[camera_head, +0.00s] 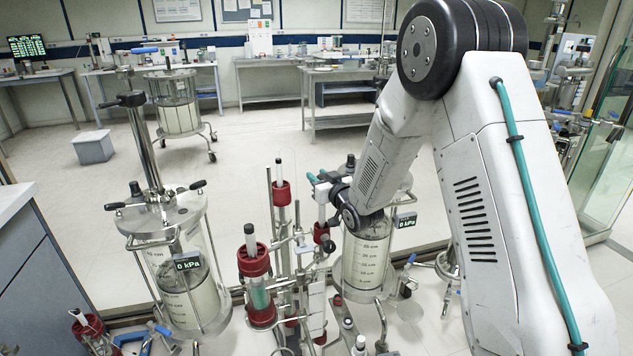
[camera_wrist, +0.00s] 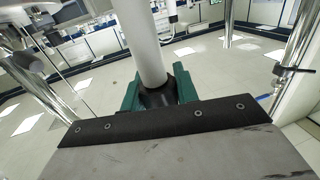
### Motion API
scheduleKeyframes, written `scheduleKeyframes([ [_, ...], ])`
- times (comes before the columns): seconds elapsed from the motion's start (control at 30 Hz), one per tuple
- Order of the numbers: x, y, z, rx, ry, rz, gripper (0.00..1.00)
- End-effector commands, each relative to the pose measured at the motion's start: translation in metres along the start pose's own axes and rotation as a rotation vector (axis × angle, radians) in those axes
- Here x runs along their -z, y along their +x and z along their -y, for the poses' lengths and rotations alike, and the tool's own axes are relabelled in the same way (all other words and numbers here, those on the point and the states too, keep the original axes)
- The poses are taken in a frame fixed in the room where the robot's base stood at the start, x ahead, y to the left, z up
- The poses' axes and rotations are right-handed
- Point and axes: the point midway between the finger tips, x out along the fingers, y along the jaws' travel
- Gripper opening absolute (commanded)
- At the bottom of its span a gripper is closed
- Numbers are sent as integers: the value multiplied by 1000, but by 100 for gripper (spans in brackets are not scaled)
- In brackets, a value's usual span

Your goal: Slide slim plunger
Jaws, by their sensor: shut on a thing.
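My gripper (camera_head: 318,181) has teal fingertips and reaches in from the right among the packed columns. In the wrist view its green jaws (camera_wrist: 160,94) are shut around the dark lower end of a slim white rod (camera_wrist: 143,40), apparently the slim plunger. In the head view a pale upright shaft (camera_head: 322,207) shows at the fingertips, above a red collar (camera_head: 321,233). The plunger's far end and its seat are not clear in either view.
A wide glass column (camera_head: 188,275) reading 0 kPa stands left. Another wide column (camera_head: 365,262) stands just behind and below my wrist. A thick red-capped column (camera_head: 257,283) and a slimmer red-collared one (camera_head: 282,195) crowd the middle. Open floor lies beyond.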

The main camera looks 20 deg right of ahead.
Motion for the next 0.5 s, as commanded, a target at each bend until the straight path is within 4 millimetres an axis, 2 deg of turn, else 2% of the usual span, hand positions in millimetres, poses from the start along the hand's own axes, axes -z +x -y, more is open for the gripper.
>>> scheduleKeyframes([
  [0.03, 6, 2, 0, 1, -2, -14, 0],
  [0.07, 6, 2, 0, 1, -2, -15, 33],
  [0.13, 6, 2, 0, 0, -2, -15, 52],
  [0.5, 4, -5, -1, -1, -1, -8, 52],
])
